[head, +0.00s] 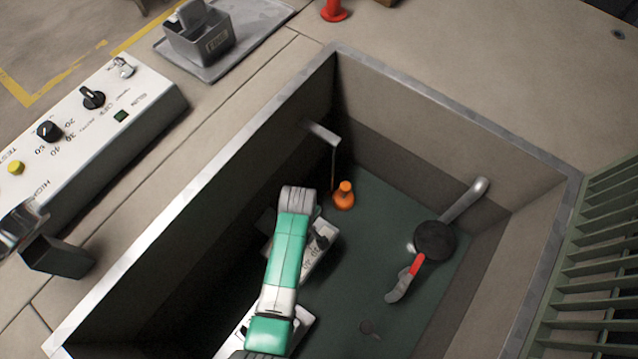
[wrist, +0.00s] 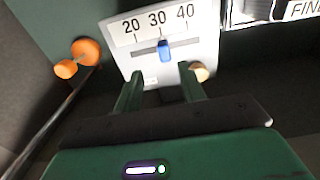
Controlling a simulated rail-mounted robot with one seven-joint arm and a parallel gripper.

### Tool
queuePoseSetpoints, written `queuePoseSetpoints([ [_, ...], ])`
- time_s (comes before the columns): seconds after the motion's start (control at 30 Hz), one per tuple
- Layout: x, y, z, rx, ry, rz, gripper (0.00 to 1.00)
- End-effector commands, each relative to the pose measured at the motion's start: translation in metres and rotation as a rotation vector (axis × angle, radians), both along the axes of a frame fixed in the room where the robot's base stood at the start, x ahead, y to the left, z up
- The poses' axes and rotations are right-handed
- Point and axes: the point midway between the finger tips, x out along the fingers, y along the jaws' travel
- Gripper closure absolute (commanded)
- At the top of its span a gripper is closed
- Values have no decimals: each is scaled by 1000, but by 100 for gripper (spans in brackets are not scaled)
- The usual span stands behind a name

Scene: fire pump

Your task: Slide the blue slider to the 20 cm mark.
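The blue slider (wrist: 165,49) sits in a slot on a pale scale plate (wrist: 203,53) in the wrist view. The plate reads 20, 30 and 40 from left to right, and the slider is close below the 30 mark. My gripper (wrist: 160,78) shows two green fingers standing well apart, one on each side of the slider's line, with nothing between them. The fingertips are at the plate's near edge in the picture; whether they touch it I cannot tell. In the head view my arm reaches down into the pit, and the slider cannot be made out there.
An orange cone-shaped thing (head: 343,196) stands on the pit floor, also left of the plate in the wrist view (wrist: 84,52). Metal-edged walls (head: 455,110) surround the pit. A control panel (head: 150,115) lies outside, left.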

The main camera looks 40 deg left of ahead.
Motion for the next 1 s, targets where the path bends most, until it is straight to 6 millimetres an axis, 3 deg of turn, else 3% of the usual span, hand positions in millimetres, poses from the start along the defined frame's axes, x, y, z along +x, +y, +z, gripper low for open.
queuePoseSetpoints([
  [0.17, -2, -1, -7, -4, 7, 5, 60],
  [0.5, -1, 0, -69, -3, 5, 3, 60],
  [0.9, -1, 0, -77, -1, 3, 2, 60],
  [1.0, -1, 0, -77, -1, 3, 2, 78],
])
